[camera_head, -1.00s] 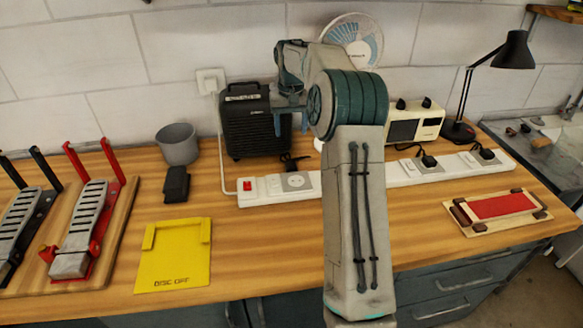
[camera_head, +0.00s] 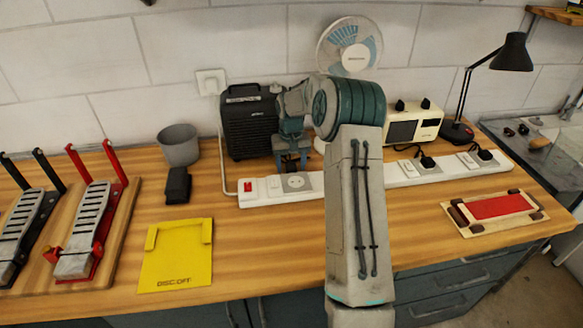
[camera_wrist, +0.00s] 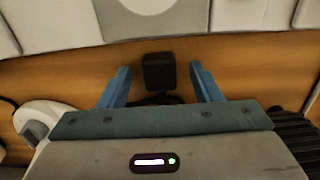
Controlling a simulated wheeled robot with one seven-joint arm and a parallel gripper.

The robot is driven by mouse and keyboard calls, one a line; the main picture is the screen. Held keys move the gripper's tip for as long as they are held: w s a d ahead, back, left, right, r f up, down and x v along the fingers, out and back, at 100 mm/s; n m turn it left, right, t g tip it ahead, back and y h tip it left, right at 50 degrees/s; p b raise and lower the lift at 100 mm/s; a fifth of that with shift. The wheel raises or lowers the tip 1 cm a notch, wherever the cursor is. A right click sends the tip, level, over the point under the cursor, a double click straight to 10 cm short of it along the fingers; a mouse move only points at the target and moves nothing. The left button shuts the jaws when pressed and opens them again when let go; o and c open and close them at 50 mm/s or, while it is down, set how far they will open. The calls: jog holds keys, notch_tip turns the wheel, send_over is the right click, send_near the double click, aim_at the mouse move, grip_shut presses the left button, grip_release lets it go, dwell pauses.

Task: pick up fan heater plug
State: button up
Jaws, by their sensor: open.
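The black plug (camera_wrist: 158,72) lies on the wooden bench in the wrist view, between the power strip and the black heater, with its dark cord running under my gripper. My gripper (camera_wrist: 159,74) is open, one blue finger on each side of the plug with a gap on both sides. In the head view my gripper (camera_head: 293,162) points down behind the strip and hides the plug. The black fan heater (camera_head: 248,128) stands at the back against the wall; its grille (camera_wrist: 294,128) shows at lower right in the wrist view.
A white desk fan (camera_head: 350,45) stands behind my arm. A yellow board (camera_head: 176,262) and a grey cup (camera_head: 179,146) are at left.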

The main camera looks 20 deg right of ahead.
aim_at(292, 167)
jog(key=c, duration=1.1)
jog(key=shift+r, duration=0.4)
jog(key=r, duration=0.2)
jog(key=r+b, duration=0.1)
jog(key=shift+s+d+r, duration=0.1)
jog(key=shift+s+r, duration=0.25)
jog(key=shift+s, duration=0.05)
jog(key=s+r+b, duration=0.1)
jog(key=s+r, duration=0.1)
jog(key=s, duration=0.1)
jog(key=s+r, duration=0.2)
jog(key=s, duration=0.2)
jog(key=s+r+b, duration=0.1)
jog(key=s+r, duration=0.1)
jog(key=s, duration=0.2)
jog(key=shift+d+r+b, duration=0.2)
jog(key=shift+r+b, duration=0.05)
jog(key=shift+b, duration=0.1)
jog(key=shift+w, duration=0.1)
jog(key=shift+w+a+f+p, duration=0.2)
jog(key=shift+w+a+f, duration=0.35)
jog(key=shift+w, duration=0.25)
jog(key=shift+w+a+f+p, duration=0.2)
jog(key=shift+w+a+f, duration=0.35)
jog(key=shift+w, duration=0.25)
jog(key=shift+f, duration=0.3)
